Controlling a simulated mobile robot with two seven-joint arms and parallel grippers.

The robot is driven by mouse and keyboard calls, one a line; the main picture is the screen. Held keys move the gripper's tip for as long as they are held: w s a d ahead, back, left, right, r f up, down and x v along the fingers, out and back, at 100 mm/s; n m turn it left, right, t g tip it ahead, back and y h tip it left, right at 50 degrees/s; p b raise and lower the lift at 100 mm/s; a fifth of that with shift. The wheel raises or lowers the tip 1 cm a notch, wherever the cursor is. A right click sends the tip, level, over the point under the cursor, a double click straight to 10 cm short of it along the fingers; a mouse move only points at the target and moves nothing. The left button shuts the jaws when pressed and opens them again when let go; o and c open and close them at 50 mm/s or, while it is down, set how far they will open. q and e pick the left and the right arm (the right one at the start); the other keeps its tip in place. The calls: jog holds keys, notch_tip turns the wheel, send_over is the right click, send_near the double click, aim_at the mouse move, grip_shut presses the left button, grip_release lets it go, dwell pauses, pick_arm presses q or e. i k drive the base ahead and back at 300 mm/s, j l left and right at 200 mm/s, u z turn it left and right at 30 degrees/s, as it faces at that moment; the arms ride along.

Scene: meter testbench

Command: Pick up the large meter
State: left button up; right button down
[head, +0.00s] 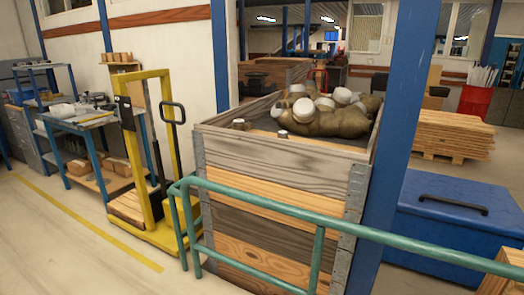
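Several brown, bronze-coloured meters with white round caps lie in a tall wooden crate (275,190). The large meter (345,124) appears to be the big brown body at the right of the pile, near the crate's right wall. The bodies overlap, so I cannot tell exactly where each meter ends. Two small meters (239,124) and (283,134) sit apart from the pile, near the crate's left and front walls. The front wall hides part of the crate's inside. Neither of my grippers is in view.
A green railing (260,205) runs in front of the crate. A blue post (392,130) stands at its right, with a blue box (450,225) beyond. A yellow lift truck (150,150) and a blue workbench (85,130) stand left. The floor at front left is clear.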

aim_at(238, 124)
jog(key=i+j+u, duration=0.15)
jog(key=i, duration=0.35)
jog(key=i+j+u, duration=0.2)
jog(key=i, duration=0.35)
jog(key=i+j+u, duration=0.15)
jog(key=i, duration=0.4)
